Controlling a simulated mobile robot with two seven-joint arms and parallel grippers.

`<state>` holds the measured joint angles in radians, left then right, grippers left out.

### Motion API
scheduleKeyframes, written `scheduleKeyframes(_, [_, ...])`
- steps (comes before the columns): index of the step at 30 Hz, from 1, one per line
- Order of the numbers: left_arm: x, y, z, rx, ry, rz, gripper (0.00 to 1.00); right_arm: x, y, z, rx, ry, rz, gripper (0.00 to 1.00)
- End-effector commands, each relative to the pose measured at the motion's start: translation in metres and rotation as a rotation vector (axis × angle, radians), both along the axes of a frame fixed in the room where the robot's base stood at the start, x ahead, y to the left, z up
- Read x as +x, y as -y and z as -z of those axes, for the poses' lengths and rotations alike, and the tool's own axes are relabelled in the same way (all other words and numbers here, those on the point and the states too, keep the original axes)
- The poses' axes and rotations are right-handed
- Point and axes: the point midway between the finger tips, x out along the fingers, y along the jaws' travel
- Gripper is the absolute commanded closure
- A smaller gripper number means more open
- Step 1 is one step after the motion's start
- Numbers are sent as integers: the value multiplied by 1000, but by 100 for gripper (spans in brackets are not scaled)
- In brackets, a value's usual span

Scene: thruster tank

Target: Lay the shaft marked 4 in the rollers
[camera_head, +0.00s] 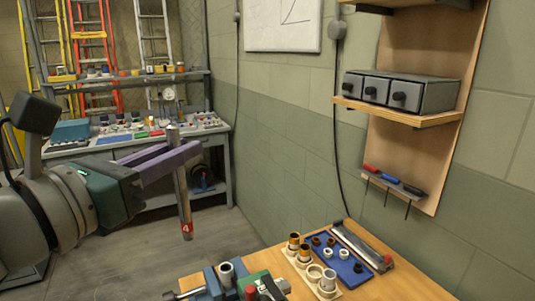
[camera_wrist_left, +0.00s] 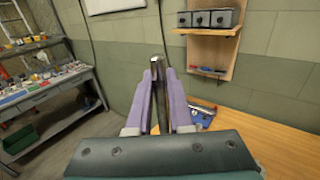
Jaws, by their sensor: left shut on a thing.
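My left gripper (camera_head: 178,153) has long purple fingers and is shut on a metal shaft (camera_head: 184,200). The shaft hangs nearly upright, slightly tilted, with a red band marked 4 near its lower end. It is in the air, left of the wooden table and apart from it. In the left wrist view, the shaft (camera_wrist_left: 158,72) stands between the purple fingers of the left gripper (camera_wrist_left: 160,90). I cannot make out the rollers for certain in either view. My right gripper is not in view.
The wooden table (camera_head: 400,285) holds a blue tray (camera_head: 352,268) with small parts, a block of cylinders (camera_head: 318,275), and a blue and green device (camera_head: 228,285) at its front edge. A wall shelf (camera_head: 400,112) stands above. A cluttered grey bench (camera_head: 180,142) is behind.

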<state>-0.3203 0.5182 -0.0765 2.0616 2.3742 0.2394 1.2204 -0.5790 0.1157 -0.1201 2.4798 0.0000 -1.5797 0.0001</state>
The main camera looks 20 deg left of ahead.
Motion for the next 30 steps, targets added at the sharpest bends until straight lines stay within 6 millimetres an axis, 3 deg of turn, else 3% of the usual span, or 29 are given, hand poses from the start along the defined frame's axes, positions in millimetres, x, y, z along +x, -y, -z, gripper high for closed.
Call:
scheduleKeyframes(9, [-61,46,-57,3,-2,521,100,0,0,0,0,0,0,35])
scheduleKeyframes(18, [-101,77,-98,2,2,873,100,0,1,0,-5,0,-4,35])
scheduleKeyframes(24, [-108,78,-109,-3,9,904,100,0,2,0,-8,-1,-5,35])
scheduleKeyframes(30, [-108,78,-108,-5,8,905,100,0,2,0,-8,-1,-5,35])
